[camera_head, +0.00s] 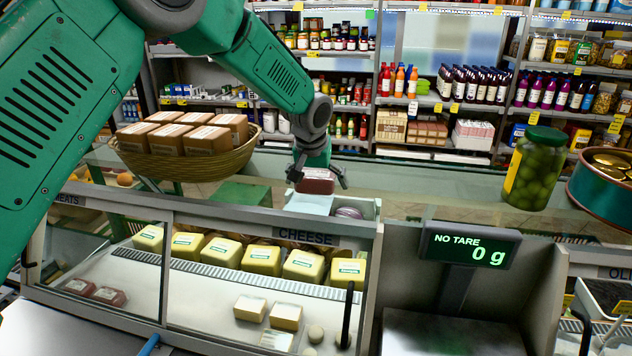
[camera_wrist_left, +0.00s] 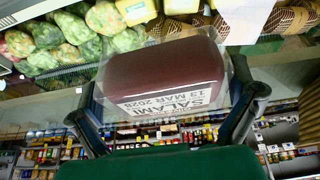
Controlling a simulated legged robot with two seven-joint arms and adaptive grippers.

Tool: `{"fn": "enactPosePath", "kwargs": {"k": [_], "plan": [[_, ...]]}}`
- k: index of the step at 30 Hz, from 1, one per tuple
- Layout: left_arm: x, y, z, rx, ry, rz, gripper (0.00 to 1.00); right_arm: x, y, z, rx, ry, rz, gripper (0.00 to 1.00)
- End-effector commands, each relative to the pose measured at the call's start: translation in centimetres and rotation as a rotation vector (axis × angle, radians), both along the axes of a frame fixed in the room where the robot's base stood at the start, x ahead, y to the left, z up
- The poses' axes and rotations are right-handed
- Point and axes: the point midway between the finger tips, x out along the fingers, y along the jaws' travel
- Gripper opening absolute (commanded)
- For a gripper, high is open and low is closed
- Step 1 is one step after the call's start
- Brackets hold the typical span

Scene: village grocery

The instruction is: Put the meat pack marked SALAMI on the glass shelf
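The SALAMI pack (camera_head: 318,181) is a dark red block in clear wrap. Its white label reads SALAMI and a March 2028 date in the left wrist view (camera_wrist_left: 165,75). My left gripper (camera_head: 317,179) is shut on the pack by its sides; the fingers also show on both sides of it in the wrist view (camera_wrist_left: 168,105). The pack is above the counter, just over a pale box-like surface (camera_head: 309,204). The glass shelf (camera_head: 430,192) runs across the top of the counter. My right gripper is not in view.
A wicker basket (camera_head: 190,166) of brown packs stands left on the glass. A green-lidded jar (camera_head: 535,170) and a round green tin (camera_head: 603,190) stand right. The glass between pack and jar looks clear. A cheese case (camera_head: 255,290) and scale display (camera_head: 470,249) are in front.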

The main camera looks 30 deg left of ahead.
Motion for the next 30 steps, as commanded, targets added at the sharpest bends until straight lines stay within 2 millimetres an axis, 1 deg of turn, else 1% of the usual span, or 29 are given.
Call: {"fn": "enactPosePath", "kwargs": {"k": [5,8,11,18,21,24,30], "plan": [[0.0,0.4,0.1,-0.003,-0.002,0.001,1.00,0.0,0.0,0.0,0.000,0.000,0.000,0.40],[-0.2,0.5,0.7,-0.004,-0.002,0.001,1.00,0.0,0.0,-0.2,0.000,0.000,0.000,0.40],[-0.8,0.4,2.1,-0.005,-0.003,0.001,1.00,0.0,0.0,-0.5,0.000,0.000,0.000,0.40],[-2.6,-0.3,7.0,-0.002,-0.006,0.001,1.00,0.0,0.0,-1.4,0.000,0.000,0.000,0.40],[-3.3,-0.7,8.8,-0.001,-0.005,0.001,1.00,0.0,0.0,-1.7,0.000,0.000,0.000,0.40],[-3.8,-0.9,10.1,0.001,-0.003,0.000,1.00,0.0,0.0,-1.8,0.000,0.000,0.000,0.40],[-4.2,-0.7,11.1,-0.003,-0.001,0.001,1.00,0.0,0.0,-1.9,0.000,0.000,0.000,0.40]]}}
